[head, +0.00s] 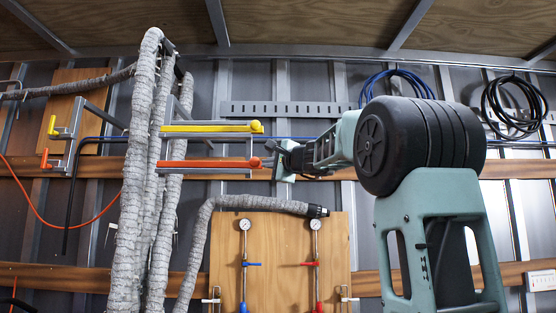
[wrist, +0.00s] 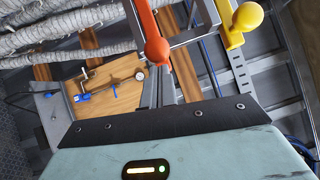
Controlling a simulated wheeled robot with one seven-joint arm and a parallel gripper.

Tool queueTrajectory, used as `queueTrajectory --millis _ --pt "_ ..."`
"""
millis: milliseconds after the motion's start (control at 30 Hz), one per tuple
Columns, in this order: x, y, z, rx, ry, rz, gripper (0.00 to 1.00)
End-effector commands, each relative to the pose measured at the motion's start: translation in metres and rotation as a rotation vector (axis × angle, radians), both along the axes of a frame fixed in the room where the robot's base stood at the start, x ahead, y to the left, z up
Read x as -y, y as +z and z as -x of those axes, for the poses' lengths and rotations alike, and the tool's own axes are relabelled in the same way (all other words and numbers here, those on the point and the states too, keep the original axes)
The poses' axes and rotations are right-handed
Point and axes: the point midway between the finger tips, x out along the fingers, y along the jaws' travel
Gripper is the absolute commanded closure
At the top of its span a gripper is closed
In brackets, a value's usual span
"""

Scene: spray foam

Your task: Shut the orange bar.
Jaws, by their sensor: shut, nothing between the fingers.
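The orange bar (head: 208,164) lies level across a grey metal frame in the head view, below the yellow bar (head: 208,128). Its rounded right end is close to my gripper (head: 272,158), which points left at it. I cannot tell whether they touch. In the wrist view the orange bar (wrist: 150,30) runs down from the top edge to its ball end, just beyond my gripper's dark edge. The yellow bar's knob (wrist: 246,16) shows to its right.
Thick grey wrapped hoses (head: 135,180) hang left of the bars. A wooden panel (head: 335,250) with gauges is below. Another yellow handle (head: 53,126) and orange handle (head: 45,160) are at far left. Coiled blue (head: 395,76) and black cables (head: 513,105) hang on the right wall.

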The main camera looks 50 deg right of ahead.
Motion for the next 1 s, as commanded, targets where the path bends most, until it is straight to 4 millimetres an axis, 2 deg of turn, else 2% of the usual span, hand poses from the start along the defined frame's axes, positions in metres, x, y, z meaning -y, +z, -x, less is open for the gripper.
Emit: queueTrajectory --millis 400,567,767,1000 --pt "-0.002 0.0 -0.002 0.0 0.001 0.0 1.0" --pt "-0.011 -0.001 -0.012 0.0 0.004 0.001 1.0" --pt "-0.039 -0.003 -0.045 0.0 0.008 0.0 1.0" --pt "-0.088 0.0 -0.101 -0.001 0.007 0.0 1.0"
